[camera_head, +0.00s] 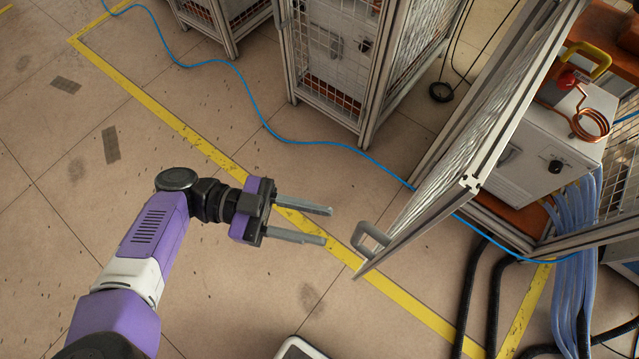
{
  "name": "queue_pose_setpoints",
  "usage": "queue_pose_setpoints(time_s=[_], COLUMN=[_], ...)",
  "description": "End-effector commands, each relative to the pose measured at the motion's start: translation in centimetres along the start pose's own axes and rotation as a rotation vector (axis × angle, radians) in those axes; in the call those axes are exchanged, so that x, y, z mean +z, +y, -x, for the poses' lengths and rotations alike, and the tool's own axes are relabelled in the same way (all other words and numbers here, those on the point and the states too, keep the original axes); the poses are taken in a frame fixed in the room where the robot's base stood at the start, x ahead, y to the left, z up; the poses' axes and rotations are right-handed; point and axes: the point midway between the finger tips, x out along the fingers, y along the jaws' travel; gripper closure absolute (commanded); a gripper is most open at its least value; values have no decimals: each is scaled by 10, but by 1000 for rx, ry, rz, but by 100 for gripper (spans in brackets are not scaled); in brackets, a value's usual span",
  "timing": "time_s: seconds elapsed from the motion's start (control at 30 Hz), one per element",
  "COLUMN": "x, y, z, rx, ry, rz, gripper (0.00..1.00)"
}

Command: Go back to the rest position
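My gripper (315,225) is at the end of my purple and white arm, over the floor left of the cage door. Its two grey fingers are parallel and apart, with nothing between them. The fingers point right, toward the grey handle (371,238) at the edge of the mesh door (455,165), with a visible gap in the picture. The door stands open, swung out from the cage. The induction heater (540,150), a white box with a black knob and a copper coil (591,122), stands inside the cage.
Black hoses (480,295) and blue tubes (573,270) run down at the right. A blue cable (250,95) crosses the floor. Mesh cages (335,60) stand at the back. Yellow tape (170,118) marks the floor. The floor to the left is clear.

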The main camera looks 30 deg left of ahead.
Motion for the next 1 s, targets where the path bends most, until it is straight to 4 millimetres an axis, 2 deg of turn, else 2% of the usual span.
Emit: queue_pose_setpoints(time_s=[0.43,0.57,0.67,0.77,0.87,1.0], x=[0,5,15,30,45,60], y=[0,8,24,50,80,124], z=[0,1,1,-3,-15,-42], rx=[0,-30,-95,-192,-301,-459], ry=[-1,-12,-34,-64,-93,-131], rz=[0,-15,-45,-81,-107,-122], gripper=[64,64,64,64,64,64])
